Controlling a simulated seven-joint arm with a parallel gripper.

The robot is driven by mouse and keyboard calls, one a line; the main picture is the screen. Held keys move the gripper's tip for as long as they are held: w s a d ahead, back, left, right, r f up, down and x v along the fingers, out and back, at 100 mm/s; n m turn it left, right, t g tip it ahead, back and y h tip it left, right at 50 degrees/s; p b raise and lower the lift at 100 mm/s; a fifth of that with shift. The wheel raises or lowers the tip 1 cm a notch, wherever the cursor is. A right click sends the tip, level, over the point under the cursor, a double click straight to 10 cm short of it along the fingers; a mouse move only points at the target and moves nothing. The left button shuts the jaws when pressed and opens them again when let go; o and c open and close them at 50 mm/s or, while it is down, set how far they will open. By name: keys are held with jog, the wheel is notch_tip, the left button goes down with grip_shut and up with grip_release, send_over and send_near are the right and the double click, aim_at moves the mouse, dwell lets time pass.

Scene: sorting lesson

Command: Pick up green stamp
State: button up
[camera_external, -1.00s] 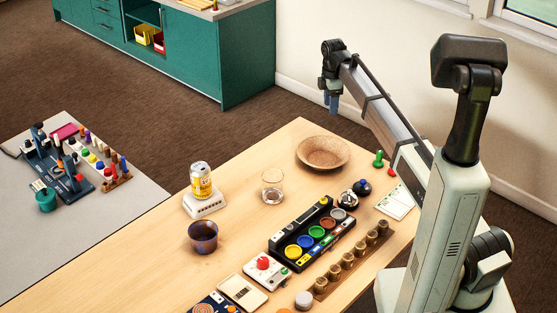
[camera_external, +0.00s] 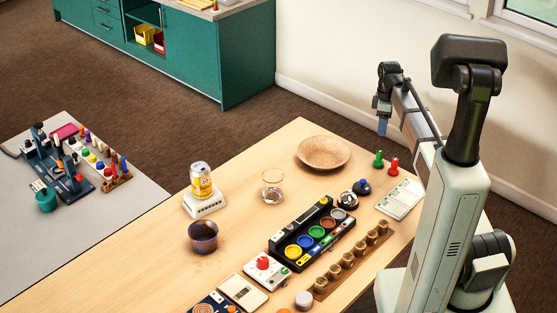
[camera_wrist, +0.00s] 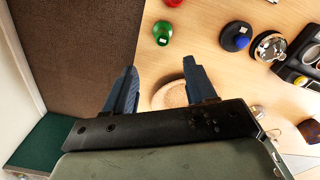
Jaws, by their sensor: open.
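The green stamp (camera_external: 378,159) stands upright near the table's far right edge, beside a red stamp (camera_external: 392,167). In the wrist view the green stamp (camera_wrist: 162,34) is seen from above, ahead of the fingertips and roughly in line with the gap between them. The red stamp (camera_wrist: 173,2) is cut off at the top edge there. My gripper (camera_external: 383,128) hangs in the air above and just behind the stamps, apart from them. In the wrist view its blue fingers (camera_wrist: 159,66) are spread, with nothing held.
A woven bowl (camera_external: 323,152) sits left of the stamps and shows partly behind my fingers. A white card (camera_external: 400,199) lies right. Table around the stamps is bare.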

aim_at(380, 151)
notch_tip(380, 151, down, 8)
jog(key=shift+r, duration=0.2)
jog(key=shift+s+f, duration=0.15)
jog(key=shift+f, duration=1.15)
jog(key=shift+s+f, duration=0.1)
jog(key=shift+f, duration=1.2)
grip_shut()
